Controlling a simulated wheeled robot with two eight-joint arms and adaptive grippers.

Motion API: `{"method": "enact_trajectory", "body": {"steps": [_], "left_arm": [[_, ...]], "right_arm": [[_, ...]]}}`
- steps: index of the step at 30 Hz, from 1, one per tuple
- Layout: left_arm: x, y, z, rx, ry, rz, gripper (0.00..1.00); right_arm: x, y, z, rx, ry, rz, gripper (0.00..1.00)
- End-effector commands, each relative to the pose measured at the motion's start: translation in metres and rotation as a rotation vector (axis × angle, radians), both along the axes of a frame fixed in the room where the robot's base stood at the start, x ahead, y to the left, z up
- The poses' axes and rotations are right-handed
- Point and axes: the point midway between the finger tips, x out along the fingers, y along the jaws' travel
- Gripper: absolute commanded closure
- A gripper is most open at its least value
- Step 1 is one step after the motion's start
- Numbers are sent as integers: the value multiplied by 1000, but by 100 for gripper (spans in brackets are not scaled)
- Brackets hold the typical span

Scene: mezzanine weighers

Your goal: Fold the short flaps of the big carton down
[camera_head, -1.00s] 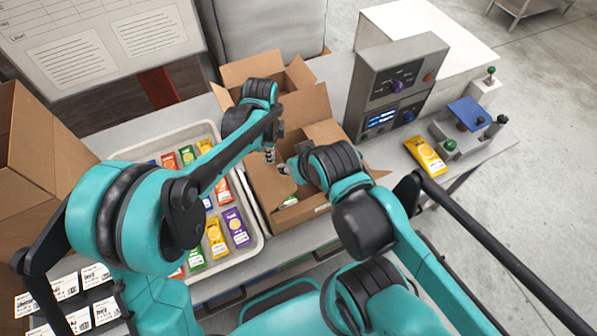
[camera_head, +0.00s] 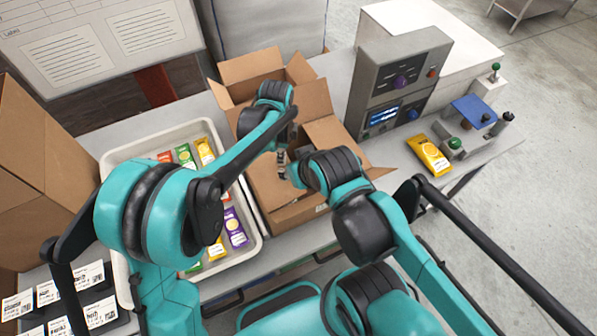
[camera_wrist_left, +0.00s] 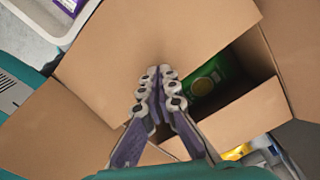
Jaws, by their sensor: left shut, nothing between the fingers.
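The big carton (camera_head: 300,212) stands on the bench in the middle of the head view. In the left wrist view a brown flap (camera_wrist_left: 125,50) leans over part of its opening. A green packet (camera_wrist_left: 208,85) shows in the uncovered gap. My left gripper (camera_head: 281,158) is over the carton; its fingers (camera_wrist_left: 160,76) are shut and empty, over the flap. I cannot tell whether they touch it. My right gripper (camera_head: 294,174) is close beside it at the carton, mostly hidden behind its own wrist, so its fingers cannot be read.
A tray (camera_head: 253,243) of coloured packets stands left of the carton. A grey weigher unit (camera_head: 398,75) stands right, with a yellow packet (camera_head: 428,155) on the bench.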

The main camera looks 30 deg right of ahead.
Motion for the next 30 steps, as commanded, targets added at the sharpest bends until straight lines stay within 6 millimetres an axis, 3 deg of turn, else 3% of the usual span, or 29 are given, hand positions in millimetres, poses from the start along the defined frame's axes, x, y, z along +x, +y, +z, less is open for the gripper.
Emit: {"method": "enact_trajectory", "body": {"steps": [30], "left_arm": [[0,-2,-21,0,0,0,100]], "right_arm": [[0,0,-17,0,0,0,60]]}}
